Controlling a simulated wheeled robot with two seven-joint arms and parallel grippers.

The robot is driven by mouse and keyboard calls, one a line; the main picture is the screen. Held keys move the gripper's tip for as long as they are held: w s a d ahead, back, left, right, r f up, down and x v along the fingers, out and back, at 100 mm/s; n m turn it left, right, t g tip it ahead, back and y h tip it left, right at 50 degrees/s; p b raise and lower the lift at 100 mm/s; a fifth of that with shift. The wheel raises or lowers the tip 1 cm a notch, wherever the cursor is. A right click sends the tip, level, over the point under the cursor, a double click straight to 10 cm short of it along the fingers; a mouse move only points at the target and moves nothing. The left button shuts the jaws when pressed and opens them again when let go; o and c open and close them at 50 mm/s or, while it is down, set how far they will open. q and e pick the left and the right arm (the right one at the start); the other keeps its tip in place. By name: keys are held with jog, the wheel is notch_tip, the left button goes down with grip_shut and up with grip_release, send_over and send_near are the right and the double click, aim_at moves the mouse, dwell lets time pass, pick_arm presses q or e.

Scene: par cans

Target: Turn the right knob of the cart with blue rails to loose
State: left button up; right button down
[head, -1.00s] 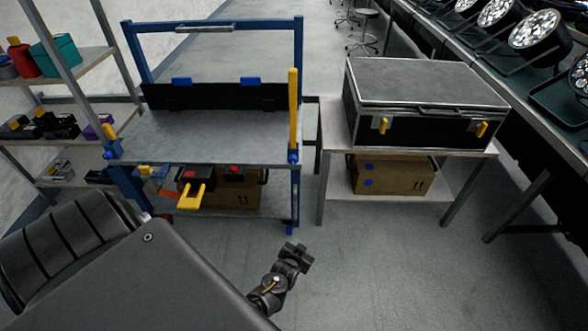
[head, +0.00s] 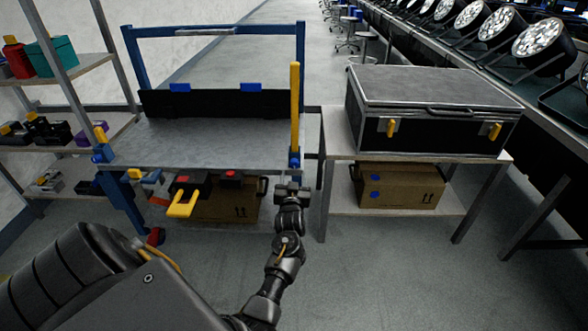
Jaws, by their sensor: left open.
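The cart with blue rails (head: 200,145) stands ahead, with a grey top and blue posts. At its front right corner is a blue knob (head: 294,154) below an upright yellow bar (head: 294,105). At the front left corner is another blue knob (head: 101,156) with a short yellow part. My left gripper (head: 290,188) is open and empty, just below the right knob in the picture. It hides part of the right post. I cannot tell whether it touches the cart. My right gripper is not in view.
A black hard case (head: 440,135) stands on a table right of the cart, above a cardboard box (head: 400,186). A yellow U-shaped handle (head: 184,205) juts out under the cart top. Shelves (head: 75,70) stand at the left. The floor in front is free.

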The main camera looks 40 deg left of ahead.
aim_at(294, 165)
pick_arm(q)
jog(key=b+x, duration=0.1)
jog(key=x, duration=0.5)
jog(key=shift+w+a, duration=0.25)
jog(key=shift+w, duration=0.05)
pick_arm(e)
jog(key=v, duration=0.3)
pick_arm(q)
jog(key=c, duration=1)
